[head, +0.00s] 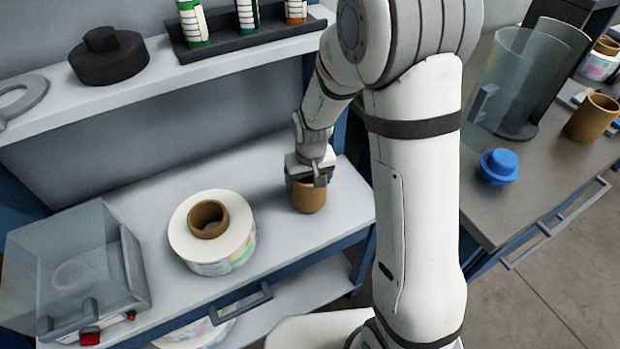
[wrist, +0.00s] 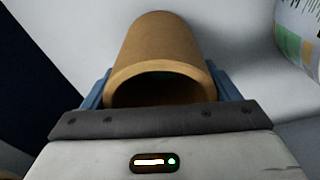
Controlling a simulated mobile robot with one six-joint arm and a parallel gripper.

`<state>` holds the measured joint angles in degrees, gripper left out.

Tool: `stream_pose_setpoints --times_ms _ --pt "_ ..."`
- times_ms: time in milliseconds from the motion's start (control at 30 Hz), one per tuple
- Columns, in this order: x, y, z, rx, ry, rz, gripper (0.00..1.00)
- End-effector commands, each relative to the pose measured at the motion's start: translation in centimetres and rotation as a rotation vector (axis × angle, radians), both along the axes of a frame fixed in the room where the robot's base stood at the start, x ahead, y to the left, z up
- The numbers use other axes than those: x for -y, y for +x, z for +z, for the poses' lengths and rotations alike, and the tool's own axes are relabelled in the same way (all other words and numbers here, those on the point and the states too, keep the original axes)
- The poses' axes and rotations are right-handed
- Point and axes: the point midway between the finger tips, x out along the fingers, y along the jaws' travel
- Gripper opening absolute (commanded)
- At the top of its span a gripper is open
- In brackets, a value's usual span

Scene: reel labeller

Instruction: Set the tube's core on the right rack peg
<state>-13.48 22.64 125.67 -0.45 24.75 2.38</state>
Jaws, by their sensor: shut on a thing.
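My gripper (head: 307,178) is shut on a brown cardboard core (head: 309,196) over the right end of the white bench. In the wrist view the core (wrist: 160,52) lies between the blue finger pads, its open end facing the camera. I cannot tell whether its bottom touches the bench. A clear tube (head: 497,75) stands on the grey table at right, with another brown core (head: 592,117) beside it. I cannot make out a rack peg for certain in either view.
A label reel (head: 213,240) with a brown core lies left of my gripper. A clear-lidded box (head: 72,265) stands at far left. The shelf above holds a black stepped piece (head: 108,55) and a dark tray of bottles (head: 247,42). A blue cap (head: 499,166) sits on the grey table.

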Motion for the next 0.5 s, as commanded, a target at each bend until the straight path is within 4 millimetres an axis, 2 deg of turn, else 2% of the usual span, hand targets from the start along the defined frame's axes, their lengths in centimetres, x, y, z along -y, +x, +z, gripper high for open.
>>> stream_pose_setpoints --times_ms 133,167,200,367,500 --pt "-0.01 0.0 0.05 0.0 0.0 0.0 0.58" --pt "-0.01 0.0 0.05 0.0 0.0 0.0 0.84" --pt "-0.01 0.0 0.05 0.0 0.0 0.0 0.88" --pt "-0.02 0.0 0.05 0.0 0.0 0.0 1.0" --pt "-0.02 0.0 0.05 0.0 0.0 0.0 1.0"
